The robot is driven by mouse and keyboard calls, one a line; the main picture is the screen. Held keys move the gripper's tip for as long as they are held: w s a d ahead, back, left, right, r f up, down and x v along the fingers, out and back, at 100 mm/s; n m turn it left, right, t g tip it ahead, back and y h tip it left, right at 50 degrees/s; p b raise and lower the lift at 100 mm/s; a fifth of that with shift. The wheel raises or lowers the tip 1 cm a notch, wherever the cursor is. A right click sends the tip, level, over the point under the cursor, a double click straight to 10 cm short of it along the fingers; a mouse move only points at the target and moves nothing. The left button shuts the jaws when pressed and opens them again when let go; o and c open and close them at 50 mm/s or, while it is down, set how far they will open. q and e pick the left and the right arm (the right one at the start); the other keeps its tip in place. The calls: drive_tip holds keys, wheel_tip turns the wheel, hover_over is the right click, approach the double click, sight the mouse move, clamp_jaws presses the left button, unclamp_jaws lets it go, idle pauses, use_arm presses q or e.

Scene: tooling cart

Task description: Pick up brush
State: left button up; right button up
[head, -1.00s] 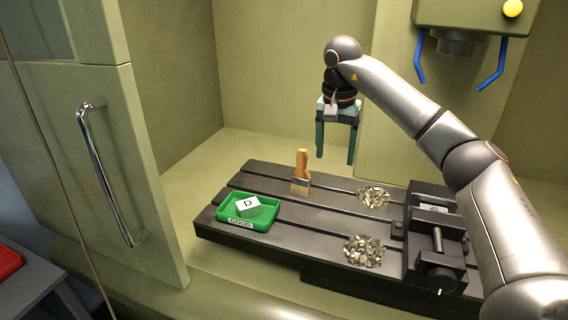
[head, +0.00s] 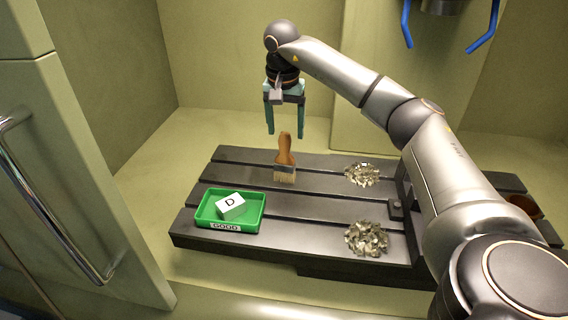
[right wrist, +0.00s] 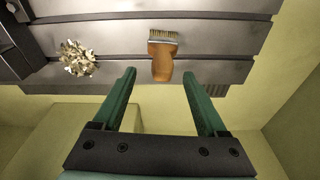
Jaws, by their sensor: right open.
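The brush (head: 285,157) has an orange-brown wooden handle and pale bristles. In the head view it is on the dark slotted table (head: 325,208), its handle pointing up and away toward the back. My right gripper (head: 285,134) is open and empty, with its green fingers pointing down just above the handle end. In the right wrist view the brush (right wrist: 162,62) lies beyond the fingertips (right wrist: 160,75), with its handle end pointing at the gap between them. The fingers do not appear to touch it. My left gripper is not in view.
A green tray (head: 262,212) labelled GOOD holds a white block (head: 230,206) marked D. Two piles of metal shavings (head: 362,174) (head: 367,238) lie right of the brush. A door with a metal handle (head: 50,205) is at left. Blue nozzles (head: 483,30) hang above right.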

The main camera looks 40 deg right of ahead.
sight(285, 158)
drive_tip(key=shift+w+d+f+p, duration=0.1)
drive_tip(key=shift+w+f+p, duration=0.05)
drive_tip(key=shift+f, duration=1.35)
drive_tip(key=shift+w+f+p, duration=0.1)
drive_tip(key=shift+f+p, duration=0.05)
drive_tip(key=shift+f, duration=1.35)
clamp_jaws()
